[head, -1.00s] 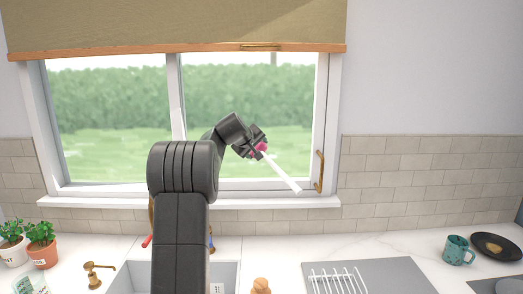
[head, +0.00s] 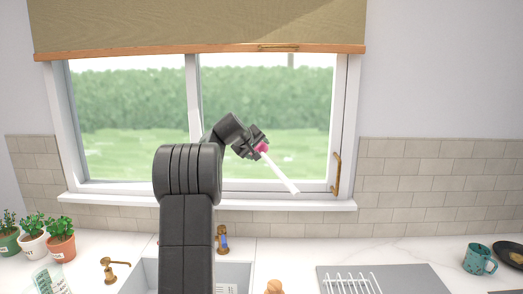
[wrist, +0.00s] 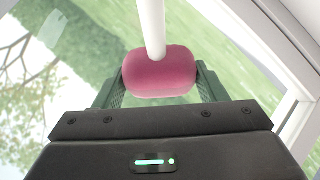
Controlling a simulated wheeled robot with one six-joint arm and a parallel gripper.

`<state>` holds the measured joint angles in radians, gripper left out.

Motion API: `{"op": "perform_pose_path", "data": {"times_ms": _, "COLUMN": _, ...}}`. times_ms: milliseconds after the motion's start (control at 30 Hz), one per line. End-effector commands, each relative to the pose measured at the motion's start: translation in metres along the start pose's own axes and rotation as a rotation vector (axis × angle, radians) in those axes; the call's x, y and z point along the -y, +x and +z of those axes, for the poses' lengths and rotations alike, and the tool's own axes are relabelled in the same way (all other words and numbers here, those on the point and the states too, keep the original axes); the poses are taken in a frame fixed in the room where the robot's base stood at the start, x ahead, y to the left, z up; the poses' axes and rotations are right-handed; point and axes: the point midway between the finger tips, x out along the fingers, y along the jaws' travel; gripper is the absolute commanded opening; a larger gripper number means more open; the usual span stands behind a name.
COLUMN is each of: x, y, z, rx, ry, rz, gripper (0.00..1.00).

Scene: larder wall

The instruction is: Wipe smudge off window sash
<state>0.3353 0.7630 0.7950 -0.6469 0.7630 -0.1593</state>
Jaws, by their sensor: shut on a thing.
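My gripper (head: 259,149) is in front of the right window pane (head: 300,110). It is shut on a pink grip (wrist: 160,72), which has a long white rod (head: 280,174). In the head view the rod slants down to the right, its tip over the lower sash rail. In the wrist view the white rod (wrist: 152,25) runs away from me; its far end is out of view. A pale patch (wrist: 52,28) shows on the glass at upper left there; I cannot tell whether it is the smudge. A whitish strip (head: 195,125) shows by the middle stile.
A brass handle (head: 336,174) is on the right of the window frame, and a blind (head: 200,25) hangs above. Below are a sill (head: 300,205), a sink (head: 235,270), brass taps (head: 222,238), potted plants (head: 60,248), a dish rack (head: 350,283) and a teal mug (head: 479,258).

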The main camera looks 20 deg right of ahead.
Motion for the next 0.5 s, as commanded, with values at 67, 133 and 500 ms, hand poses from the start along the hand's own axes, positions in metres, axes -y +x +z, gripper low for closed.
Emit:
{"op": "perform_pose_path", "data": {"times_ms": 67, "x": 0.006, "y": -0.002, "z": -0.006, "rx": -0.002, "ry": -0.001, "rz": 0.0, "gripper": 0.42}}
{"op": "perform_pose_path", "data": {"times_ms": 133, "x": 0.01, "y": -0.004, "z": -0.009, "rx": -0.002, "ry": -0.002, "rz": 0.0, "gripper": 0.42}}
{"op": "perform_pose_path", "data": {"times_ms": 500, "x": 0.002, "y": -0.016, "z": -0.02, "rx": -0.003, "ry": -0.001, "rz": 0.001, "gripper": 0.42}}
